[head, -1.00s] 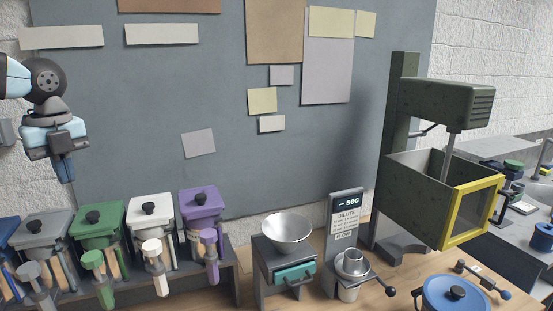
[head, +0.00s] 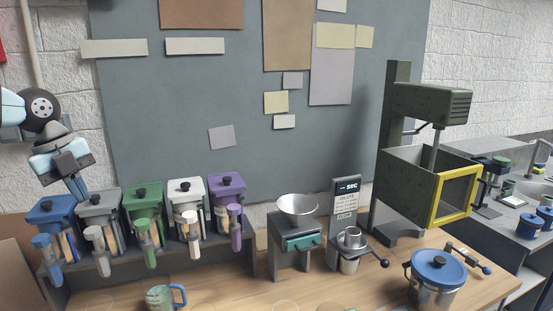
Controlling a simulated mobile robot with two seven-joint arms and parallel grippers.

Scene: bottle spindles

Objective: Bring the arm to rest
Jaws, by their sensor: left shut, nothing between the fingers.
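My left gripper (head: 78,190) shows at the left of the head view, pointing down. Its fingers are shut with nothing between them. The fingertips appear just above or in front of the lids of the blue canister (head: 50,208) and grey canister (head: 97,205); I cannot tell the exact gap. My right gripper is not in view.
Green (head: 142,195), white (head: 186,190) and purple (head: 226,185) canisters continue the rack (head: 205,262). A funnel stand (head: 298,208), a timer sign (head: 346,203), a yellow-framed box (head: 432,200) and a blue-lidded pot (head: 436,265) stand right. A mug (head: 164,297) is at the front.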

